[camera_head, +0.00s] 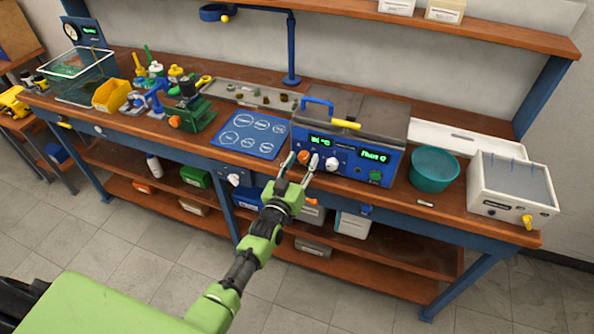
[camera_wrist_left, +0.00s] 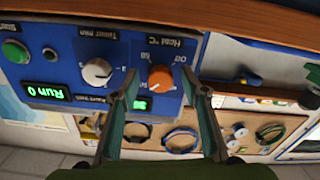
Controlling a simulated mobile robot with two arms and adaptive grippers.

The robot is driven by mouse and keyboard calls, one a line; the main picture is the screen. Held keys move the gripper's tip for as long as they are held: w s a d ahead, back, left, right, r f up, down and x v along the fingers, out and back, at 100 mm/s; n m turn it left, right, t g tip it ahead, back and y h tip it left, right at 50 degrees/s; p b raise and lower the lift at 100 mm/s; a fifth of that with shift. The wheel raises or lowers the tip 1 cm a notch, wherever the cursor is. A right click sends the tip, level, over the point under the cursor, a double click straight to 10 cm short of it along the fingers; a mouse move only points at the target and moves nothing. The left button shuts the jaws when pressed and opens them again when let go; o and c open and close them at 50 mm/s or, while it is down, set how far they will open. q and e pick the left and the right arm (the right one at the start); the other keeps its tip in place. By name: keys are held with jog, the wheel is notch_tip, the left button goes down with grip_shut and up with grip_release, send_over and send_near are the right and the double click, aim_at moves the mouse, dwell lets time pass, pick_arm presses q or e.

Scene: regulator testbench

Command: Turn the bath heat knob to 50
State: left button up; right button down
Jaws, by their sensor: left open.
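The blue bath unit (camera_head: 345,160) stands at the front of the bench, with a blue handle and two green displays. Its orange heat knob (camera_head: 303,157) is at the left of the front panel, beside a white timer knob (camera_head: 332,164). My left gripper (camera_head: 300,162) is open in front of the panel, one finger on each side of the orange knob. In the left wrist view, upside down, the orange heat knob (camera_wrist_left: 160,78) shows between the open fingertips (camera_wrist_left: 161,81). Whether they touch it, and the knob's exact setting, I cannot tell. My right gripper is out of view.
A blue mat (camera_head: 250,134) lies left of the bath. A teal bowl (camera_head: 434,168) and a white tank (camera_head: 512,187) stand to its right. A green button (camera_head: 376,175) is at the panel's right. The bench's front edge runs just below the panel.

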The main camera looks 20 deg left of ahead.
pick_arm(q)
jog(key=s, duration=1.1)
jog(key=shift+s+a, duration=0.2)
jog(key=shift+s, duration=0.2)
jog(key=shift+f, duration=0.1)
